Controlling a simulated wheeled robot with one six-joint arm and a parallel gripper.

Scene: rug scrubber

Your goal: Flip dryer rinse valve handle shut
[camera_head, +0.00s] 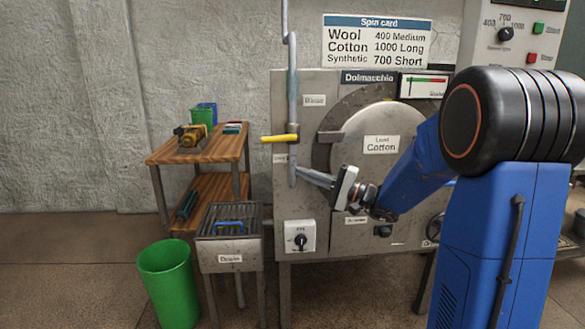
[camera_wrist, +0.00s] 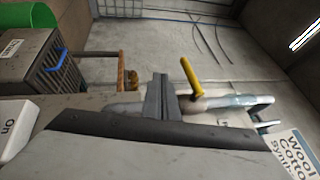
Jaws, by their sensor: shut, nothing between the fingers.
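The rinse valve's yellow handle (camera_head: 280,138) sticks out level, mostly to the left of the vertical grey pipe (camera_head: 292,90), beside the dryer (camera_head: 305,200). In the wrist view the yellow handle (camera_wrist: 191,76) stands out crosswise from the pipe (camera_wrist: 235,101), just right of my fingers. My gripper (camera_head: 300,173) is shut and empty, below the handle, with its tips near the pipe's lower end. In the wrist view my gripper (camera_wrist: 160,78) shows its fingers together, with a visible gap to the handle. I cannot tell whether the fingers touch the pipe.
A wooden shelf (camera_head: 190,150) with tools stands left of the dryer. A grilled drain box (camera_head: 228,250) and a green bin (camera_head: 168,280) stand in front of it. A spin card (camera_head: 377,42) hangs above the dryer. Wall and air left of the handle are clear.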

